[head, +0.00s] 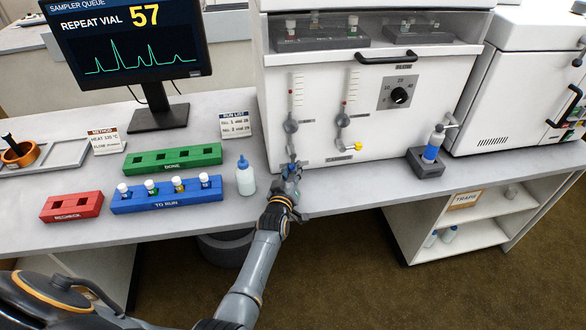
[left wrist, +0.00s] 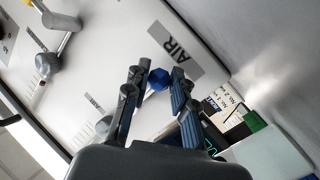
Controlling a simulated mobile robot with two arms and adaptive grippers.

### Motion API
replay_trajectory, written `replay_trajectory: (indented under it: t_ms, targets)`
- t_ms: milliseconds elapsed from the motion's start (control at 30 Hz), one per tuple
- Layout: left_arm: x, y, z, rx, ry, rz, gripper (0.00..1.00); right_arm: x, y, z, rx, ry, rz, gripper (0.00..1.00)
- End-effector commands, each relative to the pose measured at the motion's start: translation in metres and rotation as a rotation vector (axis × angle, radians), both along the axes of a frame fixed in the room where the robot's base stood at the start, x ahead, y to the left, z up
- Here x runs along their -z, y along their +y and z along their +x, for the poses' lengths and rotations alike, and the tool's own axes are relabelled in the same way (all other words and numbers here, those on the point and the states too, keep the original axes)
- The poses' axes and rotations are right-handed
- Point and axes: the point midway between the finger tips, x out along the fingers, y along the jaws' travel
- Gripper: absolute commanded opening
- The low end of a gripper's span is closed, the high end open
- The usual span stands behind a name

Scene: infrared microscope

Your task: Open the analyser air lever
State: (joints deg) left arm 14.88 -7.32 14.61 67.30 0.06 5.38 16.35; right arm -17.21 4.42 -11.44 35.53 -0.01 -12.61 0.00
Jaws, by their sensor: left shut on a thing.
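The analyser (head: 325,110) is a white cabinet with two vertical flow gauges on its front. The air lever (head: 291,145) hangs down under the left gauge from a grey valve body. Its blue knob (left wrist: 159,79) shows in the left wrist view beside the AIR label (left wrist: 174,50). My left gripper (head: 291,171) is at the lower end of this lever, and its fingers (left wrist: 158,82) are shut on the blue knob. The gripper hides part of the lever in the head view. My right gripper is not in view.
A second lever with a yellow end (head: 354,147) points right under the right gauge. A white bottle (head: 245,178) stands close left of my gripper. The blue TO RUN rack (head: 165,203) holds several vials. A grey holder with a blue-banded bottle (head: 428,160) stands at the right.

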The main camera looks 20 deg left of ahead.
Motion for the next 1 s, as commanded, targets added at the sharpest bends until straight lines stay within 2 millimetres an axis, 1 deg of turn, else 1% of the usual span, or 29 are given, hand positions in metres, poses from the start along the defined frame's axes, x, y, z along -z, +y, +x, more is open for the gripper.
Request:
replay_trajectory:
  t_ms: [33, 67, 100, 167, 467, 567, 667, 900, 1000]
  targets:
    - [-0.003, 0.001, 0.001, -0.001, -0.009, 0.003, 0.00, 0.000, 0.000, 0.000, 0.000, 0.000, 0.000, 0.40]
    - [-0.003, 0.001, 0.001, -0.001, -0.009, 0.003, 0.27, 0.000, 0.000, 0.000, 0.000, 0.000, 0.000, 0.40]
    - [-0.004, 0.001, 0.001, -0.001, -0.009, 0.002, 0.35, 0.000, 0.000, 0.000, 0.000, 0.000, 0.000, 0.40]
    - [-0.003, 0.001, 0.001, -0.002, -0.008, 0.002, 0.47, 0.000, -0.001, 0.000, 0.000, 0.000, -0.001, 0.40]
    - [-0.001, 0.001, -0.001, -0.001, -0.004, 0.000, 0.48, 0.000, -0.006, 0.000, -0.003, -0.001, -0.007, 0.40]
    - [0.000, -0.001, -0.006, -0.001, -0.003, 0.000, 0.48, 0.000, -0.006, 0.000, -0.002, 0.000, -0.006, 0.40]
    - [-0.001, -0.003, -0.019, -0.001, -0.003, 0.000, 0.48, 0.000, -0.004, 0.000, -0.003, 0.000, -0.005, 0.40]
    - [-0.005, -0.011, -0.057, -0.001, -0.005, 0.000, 0.48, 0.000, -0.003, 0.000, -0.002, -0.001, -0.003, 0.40]
    - [-0.006, -0.013, -0.067, -0.001, -0.005, 0.000, 0.48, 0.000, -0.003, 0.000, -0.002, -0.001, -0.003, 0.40]
